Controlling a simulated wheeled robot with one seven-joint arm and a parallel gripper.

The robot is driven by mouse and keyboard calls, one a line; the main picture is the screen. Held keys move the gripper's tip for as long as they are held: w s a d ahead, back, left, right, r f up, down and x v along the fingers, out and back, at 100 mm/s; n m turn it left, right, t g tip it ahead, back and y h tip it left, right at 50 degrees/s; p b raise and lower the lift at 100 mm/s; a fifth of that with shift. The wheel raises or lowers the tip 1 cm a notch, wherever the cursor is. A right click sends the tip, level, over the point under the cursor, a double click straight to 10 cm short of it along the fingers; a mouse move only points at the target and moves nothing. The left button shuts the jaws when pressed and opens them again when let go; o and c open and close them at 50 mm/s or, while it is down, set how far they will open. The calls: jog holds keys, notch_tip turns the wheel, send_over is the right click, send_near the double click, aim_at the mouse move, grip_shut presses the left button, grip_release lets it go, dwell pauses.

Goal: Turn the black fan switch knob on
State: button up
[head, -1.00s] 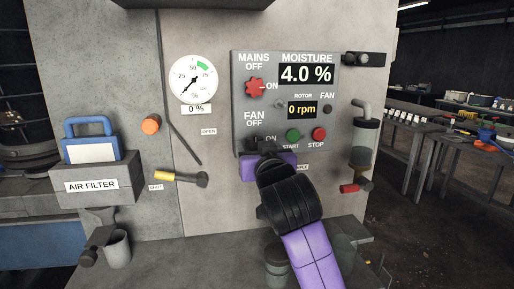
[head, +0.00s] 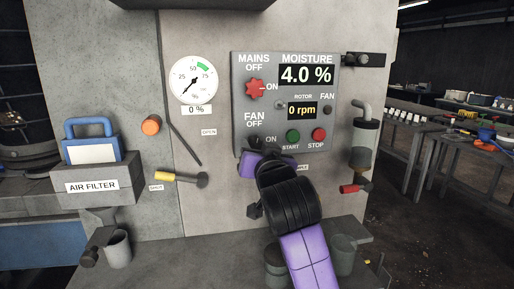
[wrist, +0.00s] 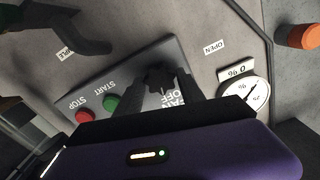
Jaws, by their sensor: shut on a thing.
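In the head view, the knob (head: 256,141) shows only as a dark shape at the lower left of the grey control panel (head: 240,105). There my gripper (head: 258,152) is against the panel, and its purple body and black wrist cover much of that area. The knob's exact pointer angle cannot be told. The fan lamp (head: 328,108) looks dark.
The red mains knob (head: 255,89) is above; the green start button (head: 293,136) and red stop button (head: 318,135) are close at right. The rotor display (head: 302,110) reads 0 rpm. A gauge (head: 194,80) and a yellow-handled lever (head: 180,178) are at left.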

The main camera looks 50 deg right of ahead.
jog(key=m, duration=0.3)
jog(key=shift+m, duration=0.4)
jog(key=m, duration=0.3)
jog(key=shift+f+m+b, duration=0.1)
jog(key=shift+m+b, duration=0.2)
jog(key=shift+b, duration=0.05)
jog(key=m+b, duration=0.1)
jog(key=m, duration=0.2)
jog(key=shift+m, duration=0.3)
jog(key=shift+m+b, duration=1.05)
jog(key=shift+m, duration=0.95)
jog(key=o, duration=1.3)
